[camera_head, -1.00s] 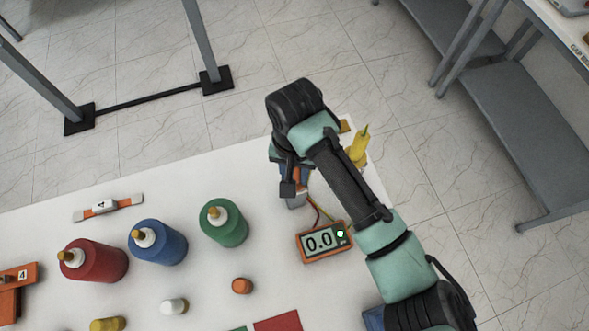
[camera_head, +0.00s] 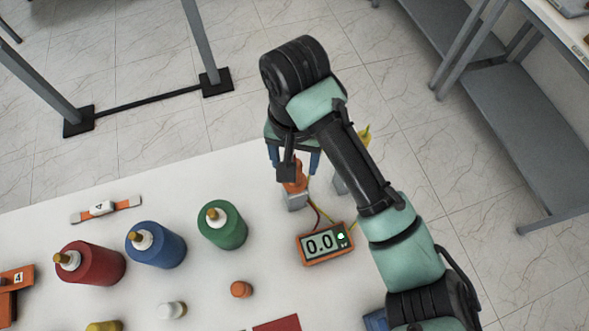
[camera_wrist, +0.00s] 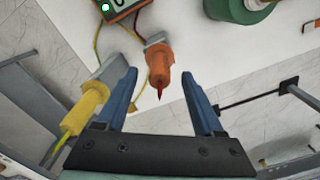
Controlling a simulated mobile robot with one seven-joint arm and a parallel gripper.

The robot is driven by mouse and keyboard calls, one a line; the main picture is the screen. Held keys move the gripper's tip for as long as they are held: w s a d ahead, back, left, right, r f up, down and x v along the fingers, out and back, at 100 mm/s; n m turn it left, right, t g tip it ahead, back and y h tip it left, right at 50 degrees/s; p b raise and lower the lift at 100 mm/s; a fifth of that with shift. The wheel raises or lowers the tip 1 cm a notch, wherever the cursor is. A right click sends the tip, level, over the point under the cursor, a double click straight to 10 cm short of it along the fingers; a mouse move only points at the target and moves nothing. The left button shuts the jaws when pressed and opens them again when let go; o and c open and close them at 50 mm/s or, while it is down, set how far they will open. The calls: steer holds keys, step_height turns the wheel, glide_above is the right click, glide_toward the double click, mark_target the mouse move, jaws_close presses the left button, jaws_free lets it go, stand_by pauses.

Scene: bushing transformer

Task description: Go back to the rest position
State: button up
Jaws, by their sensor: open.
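My gripper (camera_wrist: 163,105) is open, its two blue fingers spread wide in the wrist view, with nothing held. An orange probe (camera_wrist: 159,66) with a red tip stands in a grey holder between and beyond the fingers, apart from both. In the head view my gripper (camera_head: 293,162) is above the orange probe (camera_head: 294,183), partly hidden by my wrist. A yellow probe (camera_wrist: 85,108) is just left of the left finger in the wrist view; in the head view my arm mostly hides it. The orange meter (camera_head: 324,243) reads 0.0 and has a red and a yellow wire.
Red (camera_head: 90,264), blue (camera_head: 156,245) and green (camera_head: 222,225) bottles stand on the white table (camera_head: 200,185) to the left. Small caps lie in front of them. A grey shelf (camera_head: 530,140) stands at the right.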

step_height(320, 180, up, 7)
steer(key=shift+f+p, duration=0.2)
steer(key=shift+p, duration=0.5)
steer(key=w+a+r+n+t+y+b, duration=0.1)
steer(key=w+a+r+n+t+y, duration=0.25)
steer(key=w+a+r+t, duration=0.5)
steer(key=w+a+r+n+t+y+b, duration=0.1)
steer(key=a+r+t+y, duration=0.15)
steer(key=r, duration=0.45)
steer(key=w+a+r+t+y, duration=0.1)
steer(key=w+a+r, duration=0.15)
steer(key=r, duration=0.45)
step_height(320, 180, up, 11)
steer(key=s+d+t+y+b, duration=0.1)
steer(key=s+d+t, duration=0.15)
steer(key=t, duration=0.35)
steer(key=s+d+r+m+t+h+b, duration=0.1)
steer(key=s+d+r+m+t+h, duration=0.1)
steer(key=s+d+r+t+h, duration=0.6)
steer(key=s+d+r+t, duration=0.1)
steer(key=s+d+r, duration=0.1)
steer(key=d+r, duration=0.1)
steer(key=shift+s+r, duration=0.4)
steer(key=shift+r, duration=0.1)
